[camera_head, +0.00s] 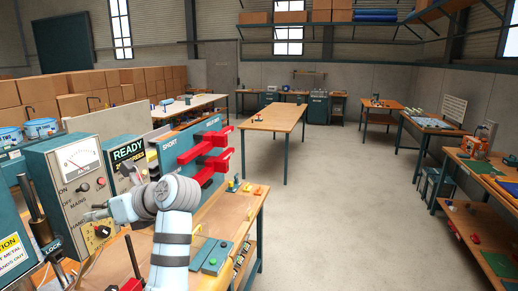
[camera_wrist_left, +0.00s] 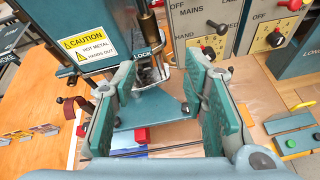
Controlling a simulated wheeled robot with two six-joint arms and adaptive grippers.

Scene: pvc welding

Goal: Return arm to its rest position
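In the left wrist view my left gripper (camera_wrist_left: 160,95) shows two teal-padded fingers standing wide apart, with nothing held between them. In the head view one grey arm of mine rises from the bottom and bends left in front of the control panel (camera_head: 75,180). My right gripper is in neither view.
Red clamp-like parts (camera_head: 207,155) stand on a teal board right of my arm. A green-and-red button box (camera_head: 212,256) sits on the wooden bench. The floor (camera_head: 340,220) to the right is clear.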

